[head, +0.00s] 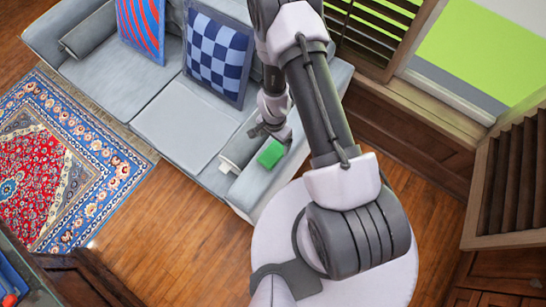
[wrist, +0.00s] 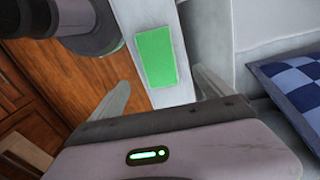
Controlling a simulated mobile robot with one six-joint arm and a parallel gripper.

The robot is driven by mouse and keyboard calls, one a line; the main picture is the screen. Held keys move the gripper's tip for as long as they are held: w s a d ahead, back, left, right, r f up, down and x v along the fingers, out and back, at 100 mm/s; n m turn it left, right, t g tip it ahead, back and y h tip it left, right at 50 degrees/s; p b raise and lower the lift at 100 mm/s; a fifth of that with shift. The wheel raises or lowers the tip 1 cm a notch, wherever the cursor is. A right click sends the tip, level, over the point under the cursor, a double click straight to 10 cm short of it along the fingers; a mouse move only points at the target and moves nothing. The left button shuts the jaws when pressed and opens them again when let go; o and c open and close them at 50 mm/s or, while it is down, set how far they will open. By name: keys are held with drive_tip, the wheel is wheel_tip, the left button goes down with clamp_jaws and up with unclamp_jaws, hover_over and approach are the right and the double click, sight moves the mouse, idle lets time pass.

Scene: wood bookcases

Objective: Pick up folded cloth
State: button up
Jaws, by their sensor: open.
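The folded cloth is a flat, bright green rectangle (head: 271,153) lying on the light grey arm of the sofa. It also shows in the wrist view (wrist: 156,57), ahead of the jaws and roughly between their lines. My gripper (head: 270,132) is beside the cloth in the head view, at its upper side. In the wrist view my gripper (wrist: 161,84) has its two fingers spread apart with nothing between them. I cannot tell how high the fingers are above the cloth.
The grey sofa (head: 180,118) holds a blue checked cushion (head: 217,55) and a red-and-blue cushion (head: 142,25). A small pale bolster (head: 241,150) lies close to the cloth. A patterned rug (head: 60,165) covers part of the wooden floor. Wooden shutters (head: 510,180) stand at the right.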

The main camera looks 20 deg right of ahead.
sight(274, 151)
wheel_tip(274, 151, down, 8)
drive_tip(key=b, duration=0.7)
drive_tip(key=shift+s+f+b, duration=0.15)
drive_tip(key=shift+f+b, duration=0.05)
drive_tip(key=shift+b, duration=0.1)
drive_tip(key=shift+r, duration=0.25)
drive_tip(key=c, duration=1.4)
drive_tip(key=shift+p, duration=0.3)
drive_tip(key=shift+c, duration=0.2)
drive_tip(key=shift+r, duration=0.1)
